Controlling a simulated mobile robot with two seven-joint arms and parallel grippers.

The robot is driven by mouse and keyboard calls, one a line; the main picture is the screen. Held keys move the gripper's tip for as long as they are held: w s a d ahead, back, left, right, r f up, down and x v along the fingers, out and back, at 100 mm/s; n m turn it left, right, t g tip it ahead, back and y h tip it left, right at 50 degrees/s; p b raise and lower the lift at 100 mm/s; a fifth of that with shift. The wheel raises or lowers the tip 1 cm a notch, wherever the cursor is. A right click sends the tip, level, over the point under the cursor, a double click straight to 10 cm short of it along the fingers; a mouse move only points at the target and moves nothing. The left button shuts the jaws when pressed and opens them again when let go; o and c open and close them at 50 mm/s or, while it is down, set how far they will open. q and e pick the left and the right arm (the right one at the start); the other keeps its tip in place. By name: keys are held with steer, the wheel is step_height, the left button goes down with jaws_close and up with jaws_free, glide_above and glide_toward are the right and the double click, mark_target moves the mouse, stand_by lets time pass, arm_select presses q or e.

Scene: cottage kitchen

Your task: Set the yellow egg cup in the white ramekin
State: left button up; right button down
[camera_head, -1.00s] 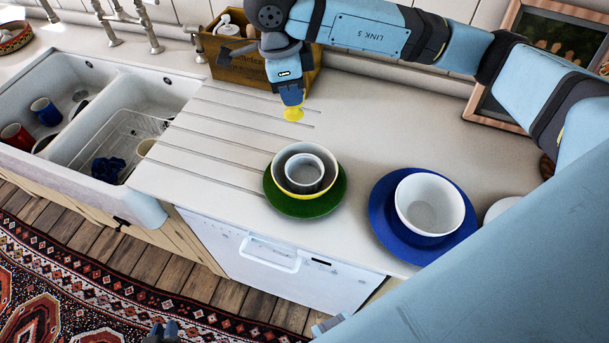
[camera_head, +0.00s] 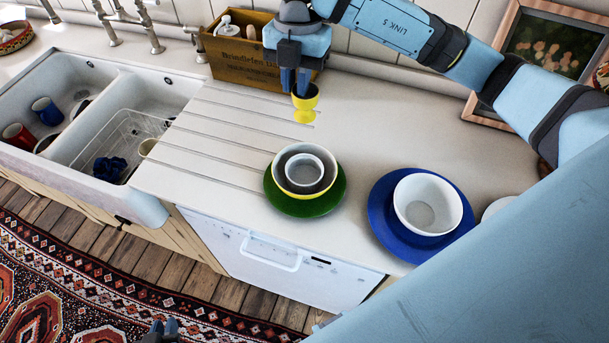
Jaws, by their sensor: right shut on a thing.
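The yellow egg cup (camera_head: 304,108) is in my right gripper (camera_head: 301,90), whose fingers are shut on its upper part. It is upright over the back of the counter, above and behind the green plate. My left gripper (camera_head: 163,328) shows only partly at the bottom edge, over the floor, far from these things. Its finger gap is not clear.
A blue plate (camera_head: 381,218) with a white bowl (camera_head: 429,203) stands to the right. A wooden box (camera_head: 237,62) stands behind my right gripper. The sink (camera_head: 55,100) with mugs and a wire rack is at left. Grooved counter left of the green plate is clear.

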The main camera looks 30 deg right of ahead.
steer(key=m, duration=0.3)
steer(key=r+m, duration=0.1)
steer(key=m, duration=0.1)
steer(key=shift+s+d+m+t+y, duration=0.1)
steer(key=shift+s+m+t+y, duration=0.2)
steer(key=p, duration=0.2)
glide_above(301, 173)
step_height(301, 173, down, 14)
steer(key=f, duration=0.1)
step_height(301, 173, down, 5)
steer(key=shift+r+p, duration=0.1)
steer(key=shift+p, duration=0.2)
steer(key=shift+f, duration=0.2)
steer(key=shift+f, duration=0.15)
steer(key=c, duration=1.1)
jaws_free()
